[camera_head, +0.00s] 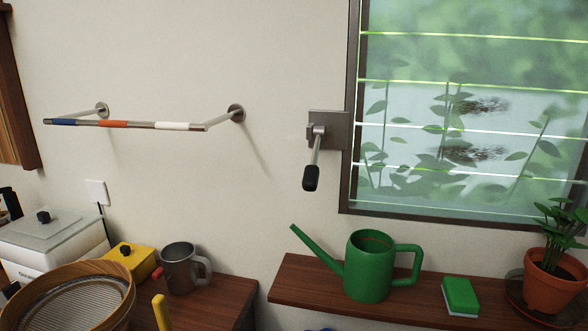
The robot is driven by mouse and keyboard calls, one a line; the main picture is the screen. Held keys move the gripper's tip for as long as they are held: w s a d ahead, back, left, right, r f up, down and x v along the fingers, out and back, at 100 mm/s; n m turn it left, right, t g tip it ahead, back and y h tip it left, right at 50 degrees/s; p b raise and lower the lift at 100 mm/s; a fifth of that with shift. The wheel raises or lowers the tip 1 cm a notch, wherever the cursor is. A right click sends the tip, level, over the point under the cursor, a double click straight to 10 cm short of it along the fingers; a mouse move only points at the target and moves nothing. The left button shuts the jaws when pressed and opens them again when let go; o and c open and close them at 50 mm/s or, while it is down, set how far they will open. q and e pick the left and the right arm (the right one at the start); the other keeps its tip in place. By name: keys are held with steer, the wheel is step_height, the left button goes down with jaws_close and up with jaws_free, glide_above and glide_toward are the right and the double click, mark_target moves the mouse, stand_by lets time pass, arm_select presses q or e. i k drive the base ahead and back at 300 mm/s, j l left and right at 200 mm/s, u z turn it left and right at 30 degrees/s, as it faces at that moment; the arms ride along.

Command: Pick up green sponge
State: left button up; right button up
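A green sponge (460,295) with a pale underside lies flat on a wooden shelf (310,288) below the window. It sits between a green watering can (370,268) on its left and a potted plant (548,285) on its right, with a small gap to each. Neither of my grippers shows in the head view, so I cannot see their state or where they are relative to the sponge.
A metal mug (180,268), a yellow box (131,260) and a round wooden sieve (70,297) crowd the lower left counter. A crank handle (311,176) juts from the wall beside the window (470,60). A wall rail (115,124) sticks out at upper left.

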mark_target(461, 300)
steer(key=z, duration=0.75)
